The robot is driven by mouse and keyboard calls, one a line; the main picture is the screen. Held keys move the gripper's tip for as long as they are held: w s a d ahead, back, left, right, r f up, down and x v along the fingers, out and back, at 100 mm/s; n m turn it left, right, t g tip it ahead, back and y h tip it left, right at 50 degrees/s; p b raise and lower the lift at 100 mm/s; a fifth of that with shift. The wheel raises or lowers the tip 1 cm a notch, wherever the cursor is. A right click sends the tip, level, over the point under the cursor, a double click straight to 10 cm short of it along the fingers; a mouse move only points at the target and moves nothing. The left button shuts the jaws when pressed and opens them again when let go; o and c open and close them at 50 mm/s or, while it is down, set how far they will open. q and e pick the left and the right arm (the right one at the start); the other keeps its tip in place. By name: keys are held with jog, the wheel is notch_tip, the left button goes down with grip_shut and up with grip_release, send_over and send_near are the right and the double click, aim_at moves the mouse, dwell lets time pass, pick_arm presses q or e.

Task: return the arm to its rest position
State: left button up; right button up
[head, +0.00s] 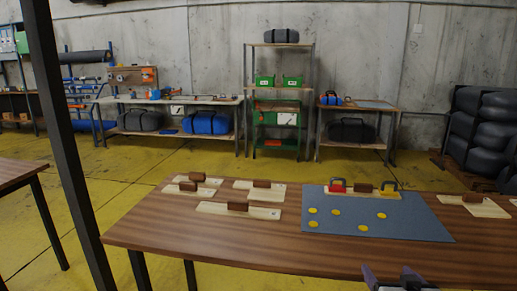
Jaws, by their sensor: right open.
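My right gripper (398,281) shows only in part at the bottom edge of the head view, right of centre. Its jaws are open and I see nothing between them. It is in front of the blue-grey mat (400,228), apart from it in the picture. The rest of the right arm is out of the frame. My left gripper is not in view.
A brown wooden table (260,244) spans the foreground. On it lie several light boards with brown blocks (238,206) and the mat with yellow discs (363,227). A dark post (68,150) stands at left. Shelves (279,100) line the far wall; yellow floor lies between.

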jog(key=s+a+f+n+g+y, duration=0.1)
jog(key=s+a+f, duration=0.4)
jog(key=s, duration=0.5)
jog(key=s+a+f+n+g+y, duration=0.1)
jog(key=s+a+f, duration=0.4)
jog(key=s+f, duration=0.5)
jog(key=s+a+f+n+g+y, duration=0.1)
jog(key=s+a+f, duration=0.4)
jog(key=s, duration=0.5)
notch_tip(320, 180, down, 2)
jog(key=shift+a+f+g+y, duration=0.2)
jog(key=shift+g+y, duration=0.4)
jog(key=shift+g, duration=0.3)
